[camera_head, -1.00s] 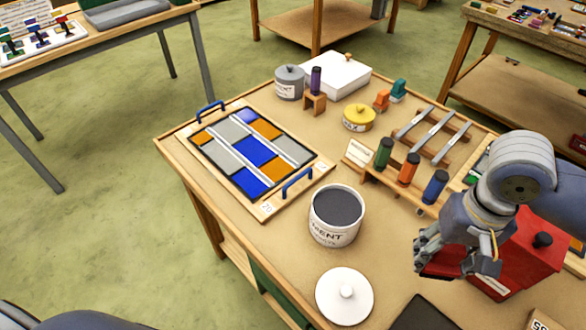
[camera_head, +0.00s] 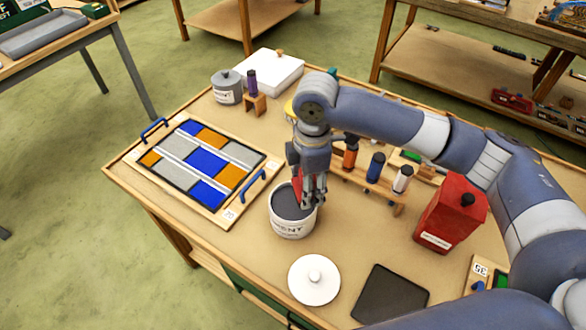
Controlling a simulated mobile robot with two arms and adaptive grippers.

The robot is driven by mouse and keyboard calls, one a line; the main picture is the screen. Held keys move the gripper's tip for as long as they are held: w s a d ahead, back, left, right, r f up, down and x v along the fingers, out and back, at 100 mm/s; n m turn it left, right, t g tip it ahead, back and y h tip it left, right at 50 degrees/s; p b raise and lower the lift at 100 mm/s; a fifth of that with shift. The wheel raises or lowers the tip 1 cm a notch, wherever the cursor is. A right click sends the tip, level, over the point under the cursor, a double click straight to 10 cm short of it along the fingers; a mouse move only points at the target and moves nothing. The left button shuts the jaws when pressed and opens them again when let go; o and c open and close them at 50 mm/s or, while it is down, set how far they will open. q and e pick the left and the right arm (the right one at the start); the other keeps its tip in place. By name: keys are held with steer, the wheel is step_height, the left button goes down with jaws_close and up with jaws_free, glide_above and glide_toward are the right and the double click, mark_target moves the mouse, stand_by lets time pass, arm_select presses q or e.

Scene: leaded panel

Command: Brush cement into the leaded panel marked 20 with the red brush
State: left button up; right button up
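The leaded panel (camera_head: 206,160) has blue, orange and grey panes. It lies flat on a wooden board with blue handles, at the left of the table. A tag (camera_head: 230,214) at its near corner reads 20. The open cement tub (camera_head: 291,222) stands right of the panel, filled with dark grey cement. My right gripper (camera_head: 312,198) points down at the tub's mouth, closed around a narrow red piece (camera_head: 297,186), apparently the red brush. Its lower end is hidden by the fingers and tub. My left gripper is not in view.
A rack with orange (camera_head: 350,156), blue (camera_head: 375,166) and white (camera_head: 402,178) handles stands right of the tub. A red can (camera_head: 452,213) is farther right. A white lid (camera_head: 314,279) and dark slab (camera_head: 390,295) lie in front. Another panel's tag reads 35 (camera_head: 480,270).

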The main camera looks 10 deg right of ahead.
steer(key=n, duration=0.1)
steer(key=w+a+n+p, duration=0.1)
steer(key=n, duration=0.1)
steer(key=w+n, duration=0.1)
steer(key=n, duration=0.1)
steer(key=shift+a+r+p, duration=0.1)
steer(key=shift+a+p, duration=0.25)
steer(key=f+n+b, duration=0.1)
steer(key=f, duration=0.1)
steer(key=f+n+b, duration=0.1)
steer(key=f+b, duration=0.1)
steer(key=w+f+n+b, duration=0.1)
steer(key=b, duration=0.1)
steer(key=shift+a+f, duration=0.35)
steer(key=shift+f, duration=1.6)
step_height(320, 180, up, 6)
steer(key=p, duration=0.7)
steer(key=shift+r, duration=0.2)
